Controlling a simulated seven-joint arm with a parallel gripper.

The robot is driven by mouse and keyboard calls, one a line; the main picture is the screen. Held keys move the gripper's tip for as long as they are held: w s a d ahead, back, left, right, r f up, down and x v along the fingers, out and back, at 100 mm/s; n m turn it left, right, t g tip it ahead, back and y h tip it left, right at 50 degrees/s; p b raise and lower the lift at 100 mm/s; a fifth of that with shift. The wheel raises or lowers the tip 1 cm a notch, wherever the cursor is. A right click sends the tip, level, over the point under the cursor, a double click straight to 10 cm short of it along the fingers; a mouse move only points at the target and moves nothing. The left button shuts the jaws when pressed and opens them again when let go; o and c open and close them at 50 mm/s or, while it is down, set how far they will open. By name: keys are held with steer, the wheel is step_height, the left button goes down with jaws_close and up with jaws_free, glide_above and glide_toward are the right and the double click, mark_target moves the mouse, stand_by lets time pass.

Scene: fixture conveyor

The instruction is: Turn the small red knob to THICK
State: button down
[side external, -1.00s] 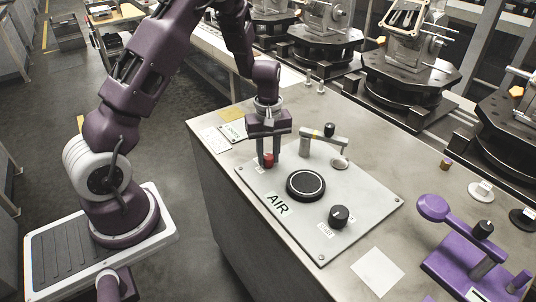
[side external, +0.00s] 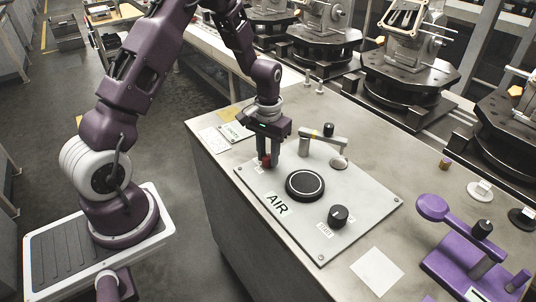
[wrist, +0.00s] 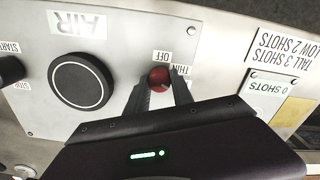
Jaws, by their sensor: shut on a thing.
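The small red knob (side external: 265,161) stands on the grey panel (side external: 250,180) near its left corner. My gripper (side external: 269,160) points down over it, with its fingers shut on the knob. In the wrist view the round red top of the knob (wrist: 159,77) shows between my fingertips. The labels OFF (wrist: 160,56) and THIN (wrist: 181,70) appear upside down beside the knob. I cannot see a THICK label; my fingers and gripper body cover part of the panel. I cannot tell which mark the knob points to.
A big black round button (side external: 305,185) and a black knob (side external: 338,215) are on the same panel, by the word AIR. A metal lever arm (side external: 322,142) stands close behind my gripper. A purple fixture (side external: 465,250) is at the right. Cards lie on the bench.

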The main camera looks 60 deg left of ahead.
mark_target(268, 156)
steer(key=shift+m, duration=0.7)
steer(key=c, duration=1.1)
jaws_free()
step_height(268, 156, up, 7)
steer(key=shift+d+r, duration=0.1)
steer(key=shift+r, duration=0.1)
steer(key=s+d+r+m+t, duration=0.1)
steer(key=s+d+r+t, duration=0.1)
steer(key=s+d+r, duration=0.45)
steer(key=s+d+r+t, duration=0.1)
steer(key=s+r, duration=0.2)
steer(key=r, duration=0.6)
steer(key=s+d+r+m+t, duration=0.1)
steer(key=s+d, duration=0.1)
steer(key=s, duration=0.4)
steer(key=s+d+r+t, duration=0.1)
steer(key=s+d, duration=0.1)
steer(key=s, duration=0.5)
steer(key=shift+s+d+r+m+t, duration=0.3)
steer(key=shift+m, duration=0.1)
